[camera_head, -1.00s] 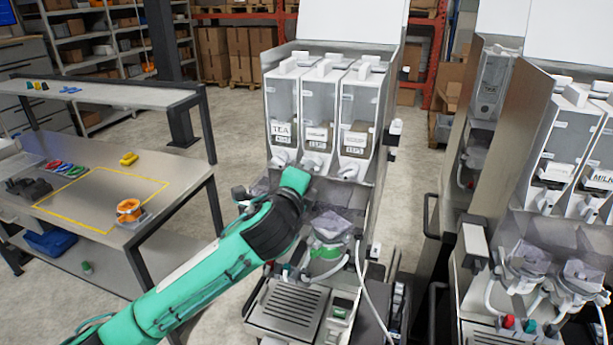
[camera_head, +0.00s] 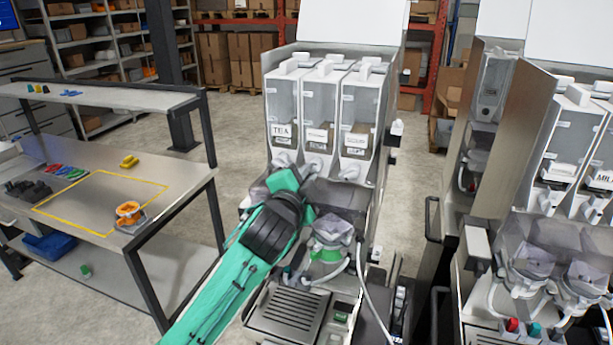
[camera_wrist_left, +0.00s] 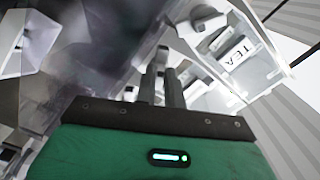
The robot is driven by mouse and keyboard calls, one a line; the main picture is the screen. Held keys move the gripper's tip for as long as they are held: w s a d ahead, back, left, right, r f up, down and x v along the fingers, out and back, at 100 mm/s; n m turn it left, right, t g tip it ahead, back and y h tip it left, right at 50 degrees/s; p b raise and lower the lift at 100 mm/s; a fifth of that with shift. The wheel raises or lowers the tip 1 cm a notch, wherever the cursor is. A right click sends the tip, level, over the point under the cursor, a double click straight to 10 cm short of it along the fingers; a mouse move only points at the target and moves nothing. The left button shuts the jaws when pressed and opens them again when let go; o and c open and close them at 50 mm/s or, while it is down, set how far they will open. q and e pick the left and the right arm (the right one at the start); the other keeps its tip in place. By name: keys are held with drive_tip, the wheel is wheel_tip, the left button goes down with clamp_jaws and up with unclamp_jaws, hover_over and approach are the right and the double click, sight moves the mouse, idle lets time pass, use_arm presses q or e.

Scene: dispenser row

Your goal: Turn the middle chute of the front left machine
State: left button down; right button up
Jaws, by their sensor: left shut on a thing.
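The front left machine (camera_head: 390,75) stands in the middle of the head view with three clear canisters in a row; the left canister (camera_head: 283,105) is labelled TEA. The middle canister (camera_head: 318,105) has its white chute (camera_head: 309,170) at its foot, partly covered by my gripper. My left gripper (camera_head: 304,184) is at this chute. In the left wrist view its two dark fingers (camera_wrist_left: 162,72) are close together, shut on a small white part that looks like the middle chute. The chute's exact angle is hard to tell. My right gripper is not in view.
The left chute (camera_head: 283,160) and right chute (camera_head: 350,171) sit close on either side. Below are a clear mixing bowl (camera_head: 330,232) and a drip tray (camera_head: 288,312). A second machine (camera_head: 520,160) stands at the right, a workbench (camera_head: 75,215) at the left.

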use_arm(q)
drive_tip(key=shift+f, duration=0.1)
idle(0.3)
drive_tip(key=c, duration=1.5)
unclamp_jaws()
drive_tip(key=b+v, duration=0.4)
drive_tip(key=v, duration=1)
drive_tip(key=shift+w, duration=0.1)
